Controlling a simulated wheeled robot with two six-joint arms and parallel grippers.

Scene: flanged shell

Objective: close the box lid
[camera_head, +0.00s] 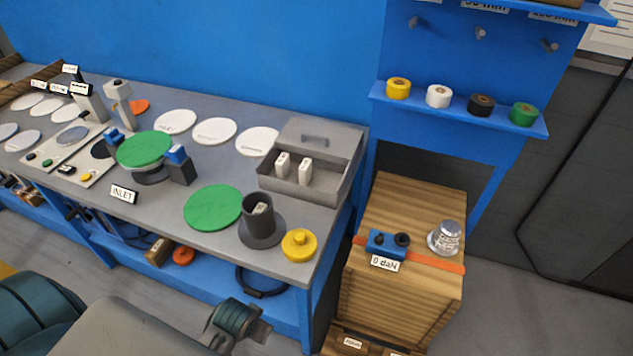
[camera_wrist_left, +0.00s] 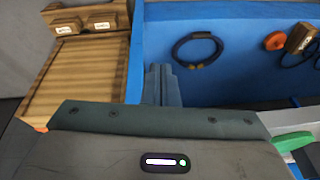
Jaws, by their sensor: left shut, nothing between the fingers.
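The grey box (camera_head: 331,194) stands at the right end of the bench in the head view. Its lid (camera_head: 341,148), with a grey handle, is at the back of the box, and the front part of the box is open. Two small white items (camera_head: 305,172) stand inside. My left arm shows along the bottom edge of the head view, well below and left of the box. The left gripper shows in the left wrist view (camera_wrist_left: 162,85), its fingers together and empty, in front of the blue bench frame. The box is not in that view. My right gripper is not seen.
A wooden cabinet (camera_head: 415,205) stands right of the bench. A blue shelf (camera_head: 455,112) with tape rolls is above it.

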